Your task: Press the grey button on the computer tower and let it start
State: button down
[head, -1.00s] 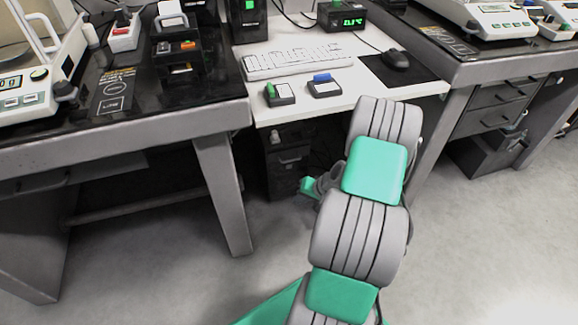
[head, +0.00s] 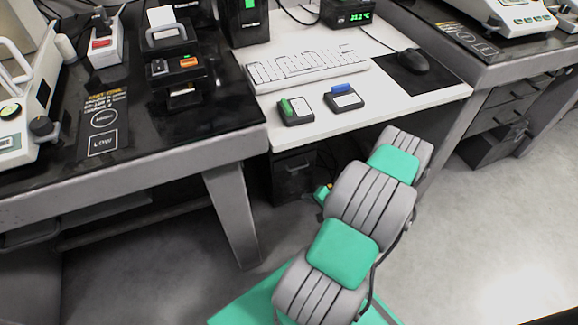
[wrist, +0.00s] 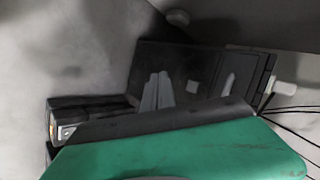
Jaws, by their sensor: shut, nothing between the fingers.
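The black computer tower (head: 294,175) stands on the floor in the shade under the white desk. In the head view its front is partly visible, with the desk and my arm around it. My gripper (head: 322,193) is low beside the right side of the tower's front, partly hidden by my arm. It is shut and empty. In the wrist view my green gripper body fills the bottom and the dark fingers (wrist: 58,125) show at left. A dark case (wrist: 205,75), seemingly the tower, lies beyond.
The white desk (head: 400,105) overhangs the tower and carries a keyboard (head: 305,68), a mouse (head: 414,60) and two small button boxes. A grey table leg (head: 232,210) stands left of the tower. Open floor (head: 480,240) lies to the right.

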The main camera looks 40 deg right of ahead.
aim_at(294, 173)
jog(key=w+d+b, duration=0.2)
jog(key=w+b, duration=0.1)
jog(key=w, duration=0.5)
jog(key=shift+d, duration=0.35)
dwell(1.9)
jog(key=shift+w, duration=0.2)
jog(key=shift+w+d, duration=0.1)
jog(key=shift+w, duration=0.15)
jog(key=shift+w+d+b, duration=0.1)
jog(key=shift+w+b, duration=0.25)
jog(key=shift+b, duration=0.15)
dwell(0.4)
jog(key=shift+s+a+p, duration=0.2)
jog(key=shift+s+p, duration=0.1)
jog(key=shift+s, duration=0.45)
